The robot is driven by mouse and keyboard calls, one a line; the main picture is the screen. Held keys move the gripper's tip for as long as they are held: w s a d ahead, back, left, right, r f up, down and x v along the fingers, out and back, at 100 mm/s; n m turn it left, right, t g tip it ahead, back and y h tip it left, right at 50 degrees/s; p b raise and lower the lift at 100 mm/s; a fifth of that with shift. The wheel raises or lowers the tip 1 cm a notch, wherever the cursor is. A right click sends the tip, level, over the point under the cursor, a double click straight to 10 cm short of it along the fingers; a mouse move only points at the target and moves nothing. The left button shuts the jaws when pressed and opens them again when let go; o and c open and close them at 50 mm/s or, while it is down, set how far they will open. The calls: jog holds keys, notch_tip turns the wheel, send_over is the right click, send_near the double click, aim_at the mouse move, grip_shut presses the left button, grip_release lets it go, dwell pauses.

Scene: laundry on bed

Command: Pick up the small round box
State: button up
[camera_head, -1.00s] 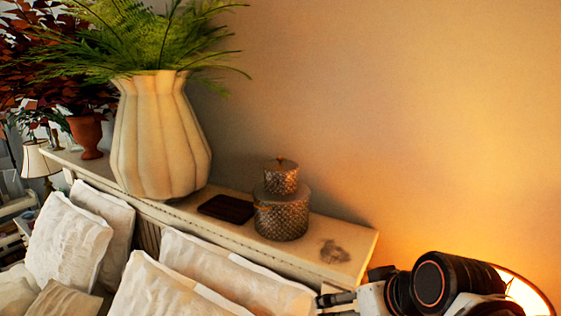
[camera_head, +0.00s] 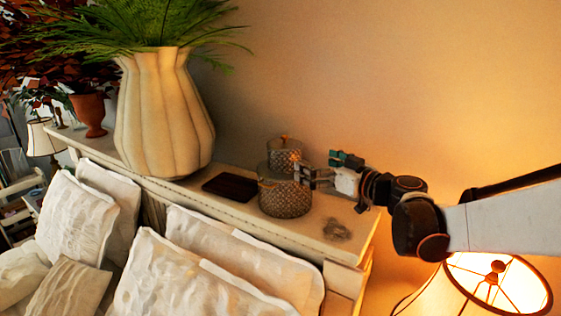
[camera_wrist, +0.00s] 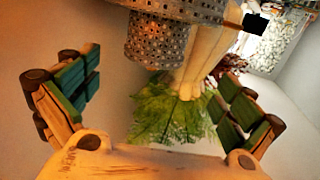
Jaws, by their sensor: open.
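The small round box (camera_head: 282,151) is grey and patterned, with a small knob on top. It sits on a larger round box (camera_head: 284,200) of the same kind on the headboard shelf. My gripper (camera_head: 321,168) is open and just right of the small box in the head view, with one finger overlapping the stack's right edge. In the wrist view, which looks upside down, the small box (camera_wrist: 153,43) lies between and beyond the open fingers of my gripper (camera_wrist: 155,78). Nothing is held. I cannot tell whether a finger touches the box.
A dark flat tray (camera_head: 231,187) lies left of the boxes. A large cream vase (camera_head: 163,120) with a fern stands further left. White pillows (camera_head: 245,260) lie in front of the shelf. A lit lamp (camera_head: 490,285) stands below my arm. The wall is behind.

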aim_at(297, 152)
jog(key=shift+t, duration=0.3)
jog(key=x, duration=0.6)
jog(key=p+x, duration=0.1)
jog(key=x, duration=0.2)
jog(key=shift+w+d+r, duration=0.2)
jog(key=shift+w+d, duration=0.15)
jog(key=shift+d, duration=0.05)
jog(key=shift+s+a+p+x, duration=0.15)
jog(key=shift+p+x, duration=0.2)
jog(key=shift+x, duration=1)
jog(key=shift+s+a+p+x, duration=0.1)
jog(key=shift+p+x, duration=0.2)
jog(key=shift+x, duration=1.1)
jog(key=shift+s+d, duration=0.1)
jog(key=c, duration=0.9)
